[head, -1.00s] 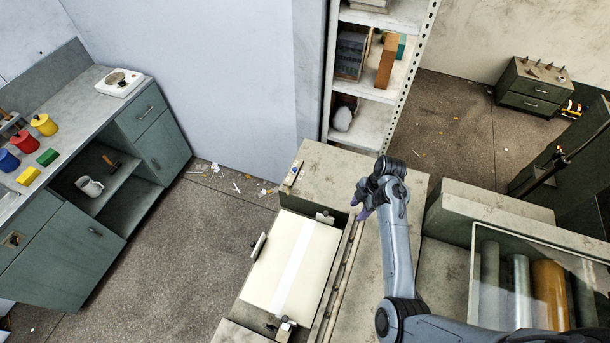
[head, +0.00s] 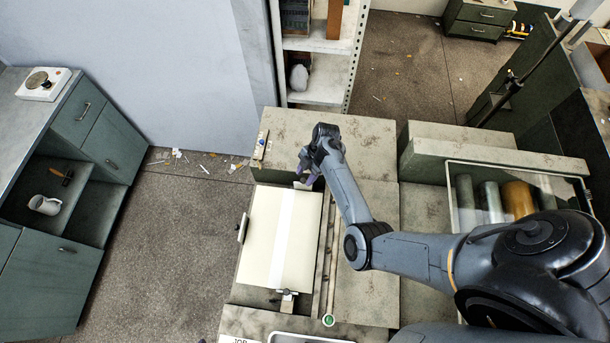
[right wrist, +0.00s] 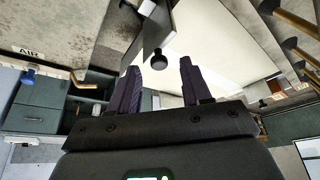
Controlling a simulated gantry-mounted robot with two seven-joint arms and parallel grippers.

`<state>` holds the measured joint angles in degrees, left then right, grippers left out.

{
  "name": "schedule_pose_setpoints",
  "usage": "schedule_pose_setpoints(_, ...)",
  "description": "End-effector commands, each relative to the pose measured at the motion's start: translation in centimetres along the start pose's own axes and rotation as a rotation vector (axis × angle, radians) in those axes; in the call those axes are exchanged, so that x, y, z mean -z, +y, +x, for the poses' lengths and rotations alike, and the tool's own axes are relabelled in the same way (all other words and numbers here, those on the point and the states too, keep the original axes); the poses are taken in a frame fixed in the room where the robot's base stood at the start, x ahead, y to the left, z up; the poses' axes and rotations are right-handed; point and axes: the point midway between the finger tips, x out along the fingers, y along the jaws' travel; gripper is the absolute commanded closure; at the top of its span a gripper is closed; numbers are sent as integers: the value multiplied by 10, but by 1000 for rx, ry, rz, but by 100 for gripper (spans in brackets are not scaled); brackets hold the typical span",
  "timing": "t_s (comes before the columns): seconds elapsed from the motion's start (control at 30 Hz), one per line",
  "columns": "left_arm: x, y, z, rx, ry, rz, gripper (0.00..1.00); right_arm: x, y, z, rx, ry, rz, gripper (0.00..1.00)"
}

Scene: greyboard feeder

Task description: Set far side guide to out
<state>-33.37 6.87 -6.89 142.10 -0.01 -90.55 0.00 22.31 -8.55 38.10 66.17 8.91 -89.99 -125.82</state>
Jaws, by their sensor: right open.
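The greyboard stack (head: 262,235), pale with a lighter band along it, lies on the feeder. My right gripper (head: 305,181) is over the stack's far end in the head view and hides most of the far side guide there. In the right wrist view my right gripper (right wrist: 160,68) is open, with two dark purple fingers apart. The far side guide, a dark plate (right wrist: 156,28) with a round black knob (right wrist: 158,61), shows just ahead, the knob lined up between the fingertips. I cannot tell whether they touch. My left gripper is not in view.
Another guide (head: 243,227) stands at the stack's left edge and one (head: 287,299) at its near end. A rail (head: 326,258) runs along the right side. A clear-covered roller unit (head: 520,180) is to the right. The shelf (head: 318,70) stands behind.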

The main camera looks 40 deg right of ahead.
Motion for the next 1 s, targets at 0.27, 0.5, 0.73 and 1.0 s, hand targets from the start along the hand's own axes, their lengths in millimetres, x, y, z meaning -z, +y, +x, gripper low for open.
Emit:
schedule_pose_setpoints(0.27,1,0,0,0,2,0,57,0,0,14,-1,-1,0,52)
schedule_pose_setpoints(0.5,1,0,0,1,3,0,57,0,0,14,-1,-1,0,52)
schedule_pose_setpoints(0.73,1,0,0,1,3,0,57,0,0,14,-1,-1,0,87)
schedule_pose_setpoints(1.0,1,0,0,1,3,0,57,0,0,14,-1,-1,0,100)
